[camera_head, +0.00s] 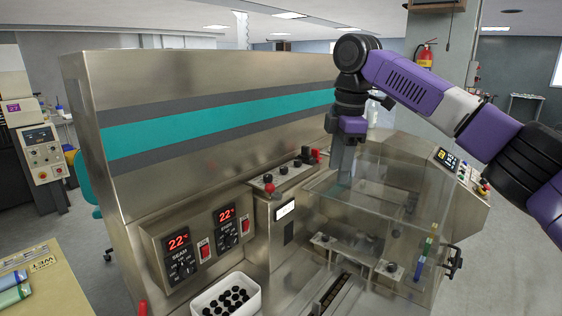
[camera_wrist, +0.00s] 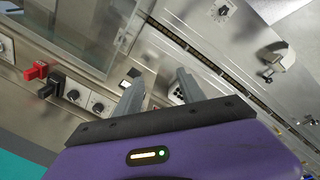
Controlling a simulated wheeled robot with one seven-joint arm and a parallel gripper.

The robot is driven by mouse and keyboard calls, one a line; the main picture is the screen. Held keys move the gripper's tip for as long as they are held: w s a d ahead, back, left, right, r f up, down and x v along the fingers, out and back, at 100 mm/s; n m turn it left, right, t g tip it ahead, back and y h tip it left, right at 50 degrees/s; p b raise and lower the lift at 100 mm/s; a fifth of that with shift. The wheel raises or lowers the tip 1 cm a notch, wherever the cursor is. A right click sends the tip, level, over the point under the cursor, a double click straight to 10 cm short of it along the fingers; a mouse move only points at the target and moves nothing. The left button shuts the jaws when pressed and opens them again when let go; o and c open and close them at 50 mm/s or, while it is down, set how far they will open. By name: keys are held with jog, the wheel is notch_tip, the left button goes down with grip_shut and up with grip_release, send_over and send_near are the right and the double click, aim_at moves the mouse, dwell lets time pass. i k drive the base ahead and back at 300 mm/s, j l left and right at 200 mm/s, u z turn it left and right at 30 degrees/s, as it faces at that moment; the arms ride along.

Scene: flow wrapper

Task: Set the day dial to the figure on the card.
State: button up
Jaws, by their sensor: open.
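My gripper (camera_wrist: 158,84) is open and empty, its two grey fingers apart above the machine. In the head view my gripper (camera_head: 342,165) hangs over the clear cover, beside the small knob box. No dial can be surely told as the day dial. Small round black dials on light plates, one of them here (camera_wrist: 98,106), lie left of the fingers in the wrist view. A white card-like panel (camera_head: 285,210) is on the machine front; no figure on it can be read. It cannot be told whether this is the card.
A clear cover (camera_head: 385,200) stands below and right of my gripper. A red lever (camera_head: 316,155) sticks up by the knob box (camera_head: 285,176). Two red temperature displays (camera_head: 178,243) with dark dials are at front left. A white bin (camera_head: 228,297) holds several black pieces.

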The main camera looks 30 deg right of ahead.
aim_at(283, 170)
jog(key=i, duration=0.85)
